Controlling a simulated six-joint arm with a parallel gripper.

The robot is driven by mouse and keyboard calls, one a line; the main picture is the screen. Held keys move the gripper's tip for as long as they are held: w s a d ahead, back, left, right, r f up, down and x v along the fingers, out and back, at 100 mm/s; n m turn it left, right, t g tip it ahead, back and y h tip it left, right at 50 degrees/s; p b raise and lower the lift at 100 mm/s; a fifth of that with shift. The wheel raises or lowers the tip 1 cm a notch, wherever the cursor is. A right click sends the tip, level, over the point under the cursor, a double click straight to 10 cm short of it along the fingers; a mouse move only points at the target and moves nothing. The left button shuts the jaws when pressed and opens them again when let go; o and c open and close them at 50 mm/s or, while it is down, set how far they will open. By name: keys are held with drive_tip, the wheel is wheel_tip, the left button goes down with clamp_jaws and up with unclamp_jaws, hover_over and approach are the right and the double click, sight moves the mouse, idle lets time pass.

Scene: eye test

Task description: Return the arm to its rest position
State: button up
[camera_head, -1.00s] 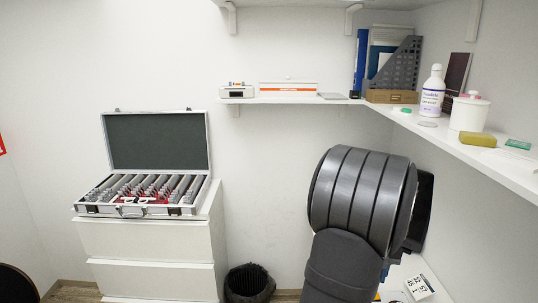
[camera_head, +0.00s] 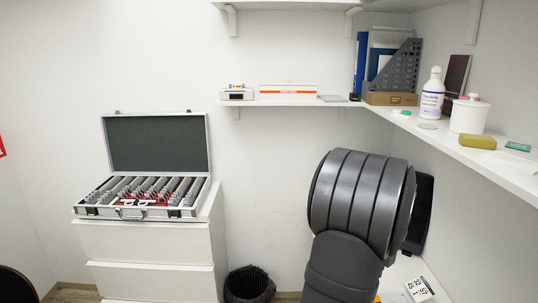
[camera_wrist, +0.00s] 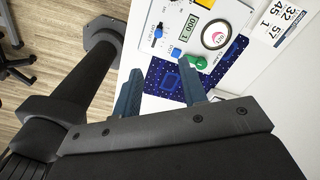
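My arm rises from the bottom right of the head view, its large dark grey joint in front of the right wall. My gripper is hidden behind the arm there. In the wrist view my gripper (camera_wrist: 161,68) shows two blue fingers set well apart, with nothing held between them. Beyond the fingers lie a dark blue patterned mat (camera_wrist: 166,77) and a white control panel (camera_wrist: 178,22) with a display, a round pink and white button, a green knob and blue knobs. I cannot tell how far the fingertips are above them.
An open case of lenses (camera_head: 140,213) sits on white drawers (camera_head: 150,243) at left, beside a black bin (camera_head: 249,285). A wall shelf (camera_head: 476,154) at right holds a bottle (camera_head: 432,96) and a white tub (camera_head: 469,117). A number card (camera_wrist: 287,22) lies near the panel.

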drive_tip(key=n, duration=0.7)
drive_tip(key=f+n, duration=0.1)
drive_tip(key=n, duration=0.2)
drive_tip(key=shift+w+f+n, duration=0.1)
drive_tip(key=shift+w+n, duration=0.15)
drive_tip(key=shift+n, duration=0.05)
drive_tip(key=shift+o, duration=0.2)
drive_tip(key=o, duration=0.4)
drive_tip(key=shift+w, duration=0.2)
drive_tip(key=shift+c, duration=0.2)
drive_tip(key=o, duration=0.9)
drive_tip(key=shift+n, duration=0.3)
drive_tip(key=w, duration=0.2)
drive_tip(key=w+r, duration=0.1)
drive_tip(key=w, duration=0.1)
drive_tip(key=w+r, duration=0.1)
drive_tip(key=w, duration=0.1)
drive_tip(key=shift+w+d+r, duration=0.15)
drive_tip(key=shift+d+r, duration=0.05)
drive_tip(key=shift+o, duration=0.2)
wheel_tip(320, 180, down, 10)
drive_tip(key=shift+r, duration=0.15)
